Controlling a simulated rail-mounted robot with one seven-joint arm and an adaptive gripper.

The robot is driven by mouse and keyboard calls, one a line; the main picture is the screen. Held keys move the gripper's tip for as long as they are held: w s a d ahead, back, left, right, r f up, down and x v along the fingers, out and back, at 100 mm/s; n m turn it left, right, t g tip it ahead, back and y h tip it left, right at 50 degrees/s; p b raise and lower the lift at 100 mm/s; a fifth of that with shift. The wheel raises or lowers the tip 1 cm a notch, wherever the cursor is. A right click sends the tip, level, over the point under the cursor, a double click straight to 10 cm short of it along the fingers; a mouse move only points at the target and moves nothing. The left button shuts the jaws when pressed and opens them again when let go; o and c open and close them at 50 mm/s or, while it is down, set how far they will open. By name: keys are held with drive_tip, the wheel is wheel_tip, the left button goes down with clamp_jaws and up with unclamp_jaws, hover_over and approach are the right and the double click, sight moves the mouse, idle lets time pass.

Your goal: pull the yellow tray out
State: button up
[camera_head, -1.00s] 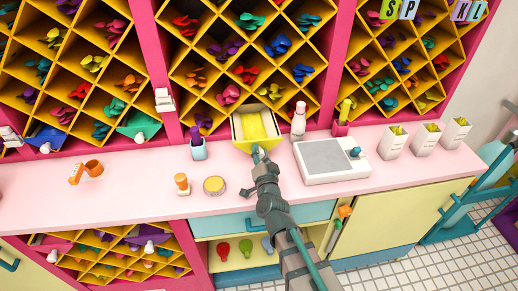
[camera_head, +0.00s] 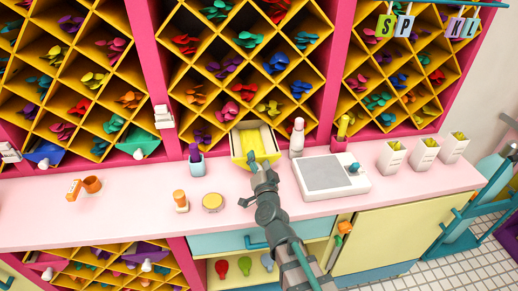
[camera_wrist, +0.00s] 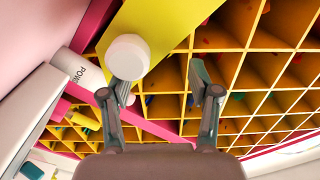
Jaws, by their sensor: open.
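The yellow tray (camera_head: 241,151) sits low in the middle shelf, its front jutting out over the counter, with yellow contents inside. In the wrist view its yellow side (camera_wrist: 165,30) fills the top. A round white knob (camera_wrist: 127,56) shows against the tray, close to the left fingertip; I cannot tell whether they touch. My gripper (camera_head: 254,169) is just in front of the tray in the head view. In the wrist view my gripper (camera_wrist: 165,88) is open, with nothing clearly between its fingers. The knob is hidden behind my gripper in the head view.
A white bottle (camera_head: 297,138) and a white scale (camera_head: 325,175) stand right of the tray.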

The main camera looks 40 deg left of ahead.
drive_tip(key=shift+s+r, duration=0.1)
drive_tip(key=shift+r, duration=3.15)
